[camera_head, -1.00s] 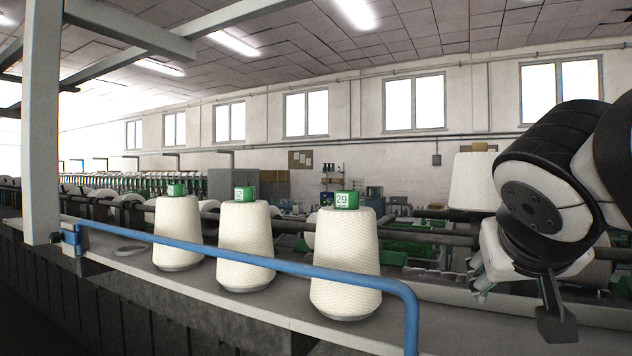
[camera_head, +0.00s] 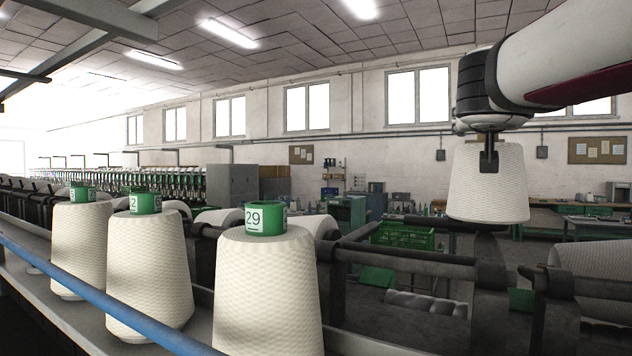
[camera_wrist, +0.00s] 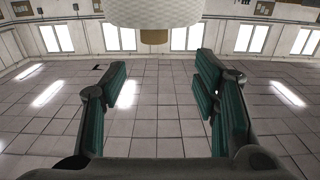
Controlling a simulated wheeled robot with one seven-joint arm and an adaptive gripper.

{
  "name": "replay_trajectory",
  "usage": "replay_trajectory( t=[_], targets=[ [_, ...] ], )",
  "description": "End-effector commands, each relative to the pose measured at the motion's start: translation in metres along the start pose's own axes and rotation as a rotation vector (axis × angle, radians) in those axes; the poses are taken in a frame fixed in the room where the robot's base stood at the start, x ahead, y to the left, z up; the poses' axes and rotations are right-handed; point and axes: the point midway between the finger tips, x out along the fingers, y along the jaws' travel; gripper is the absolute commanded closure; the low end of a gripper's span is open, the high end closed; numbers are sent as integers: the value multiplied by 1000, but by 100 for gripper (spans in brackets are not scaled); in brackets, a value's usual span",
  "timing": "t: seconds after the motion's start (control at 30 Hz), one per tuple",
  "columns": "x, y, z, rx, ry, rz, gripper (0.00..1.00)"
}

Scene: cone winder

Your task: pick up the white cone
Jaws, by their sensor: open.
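A plain white cone (camera_head: 489,190) with its narrow end up is at the right in the head view, above the machine's dark rails. My gripper (camera_head: 488,158) points down at its upper part, and a dark finger overlaps the cone there, hiding its top. In the wrist view the white cone (camera_wrist: 155,12) shows at the top edge, cut off by the frame, with a brown tube end sticking out of it. My gripper's two green-padded fingers (camera_wrist: 160,70) are spread wide with nothing between them. The cone lies beyond their tips in that view.
Several white cones, one with a green core marked 29 (camera_head: 265,290), stand in a row on the ledge at left. A blue rail (camera_head: 110,305) runs in front of them. Dark machine rails (camera_head: 400,255) and a grey-white roll (camera_head: 590,272) lie below and right of the cone.

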Motion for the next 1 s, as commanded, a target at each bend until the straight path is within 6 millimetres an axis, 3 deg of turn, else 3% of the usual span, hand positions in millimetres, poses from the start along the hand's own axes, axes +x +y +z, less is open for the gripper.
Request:
replay_trajectory(
  t=[0.1, 0.3, 0.57, 1.0],
  targets=[
    [23, 1, 1, 0, -5, 1, 45],
    [51, 1, 1, 0, -3, 1, 45],
    [65, 3, 2, 0, -3, 1, 45],
    [110, 9, 8, 0, -3, 0, 45]
  ],
)
